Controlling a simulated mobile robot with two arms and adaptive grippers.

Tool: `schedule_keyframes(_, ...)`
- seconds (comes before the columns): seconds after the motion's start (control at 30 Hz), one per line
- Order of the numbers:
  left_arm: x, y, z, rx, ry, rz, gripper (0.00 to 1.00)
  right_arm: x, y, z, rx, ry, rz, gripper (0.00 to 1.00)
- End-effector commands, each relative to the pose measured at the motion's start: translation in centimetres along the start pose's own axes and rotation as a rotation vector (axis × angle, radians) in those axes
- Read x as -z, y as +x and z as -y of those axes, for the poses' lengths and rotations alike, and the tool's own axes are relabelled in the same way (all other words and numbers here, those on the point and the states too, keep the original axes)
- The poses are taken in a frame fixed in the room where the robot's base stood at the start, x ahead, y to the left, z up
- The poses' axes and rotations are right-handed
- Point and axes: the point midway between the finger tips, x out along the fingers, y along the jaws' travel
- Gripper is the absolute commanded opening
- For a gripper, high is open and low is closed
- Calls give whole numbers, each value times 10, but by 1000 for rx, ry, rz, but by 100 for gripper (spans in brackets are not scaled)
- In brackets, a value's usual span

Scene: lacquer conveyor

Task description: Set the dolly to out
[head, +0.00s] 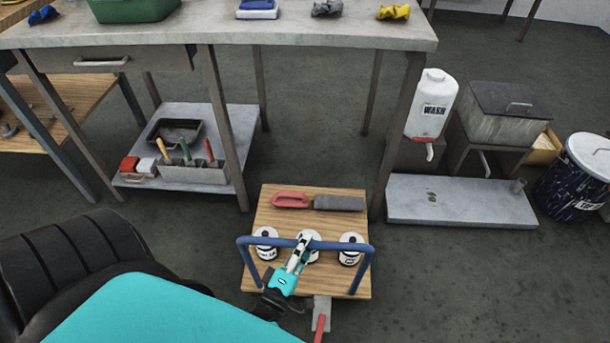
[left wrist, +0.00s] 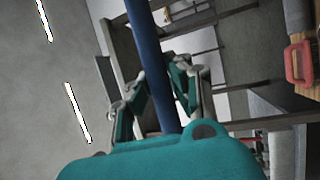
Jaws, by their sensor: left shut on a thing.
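The dolly (head: 345,283) is a low wooden platform with a blue push handle (head: 345,244) along its near side. It stands on the floor, right of the workbench's lower shelf. In the left wrist view the blue bar (left wrist: 148,50) runs between the fingers. A grey bracket with a red lever (head: 320,328) shows at the dolly's near edge. My right gripper is not in view.
The workbench (head: 330,33) stands beyond the dolly, one leg close to its far right corner. A lower shelf (head: 215,120) with tools is at left. A low grey platform (head: 460,203), a wash bottle (head: 433,95) and a dark bin (head: 575,180) are at right. Floor at lower right is clear.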

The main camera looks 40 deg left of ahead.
Motion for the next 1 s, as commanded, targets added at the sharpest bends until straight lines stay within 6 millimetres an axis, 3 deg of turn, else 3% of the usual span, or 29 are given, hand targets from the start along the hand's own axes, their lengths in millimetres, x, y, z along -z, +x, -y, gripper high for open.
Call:
schedule_keyframes(0.37, 0, -1, -1, -3, -4, -2, 0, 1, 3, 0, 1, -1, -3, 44)
schedule_keyframes(0.4, 0, -1, -1, -3, -4, -2, 19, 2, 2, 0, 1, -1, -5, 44)
schedule_keyframes(0.6, 0, -1, -1, -2, -2, -1, 44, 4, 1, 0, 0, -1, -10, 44)
schedule_keyframes(0.87, 0, -2, 0, 0, -1, -1, 44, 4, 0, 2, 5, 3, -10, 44)
schedule_keyframes(1.0, 0, -14, 0, 2, 0, 0, 44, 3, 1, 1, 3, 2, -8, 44)
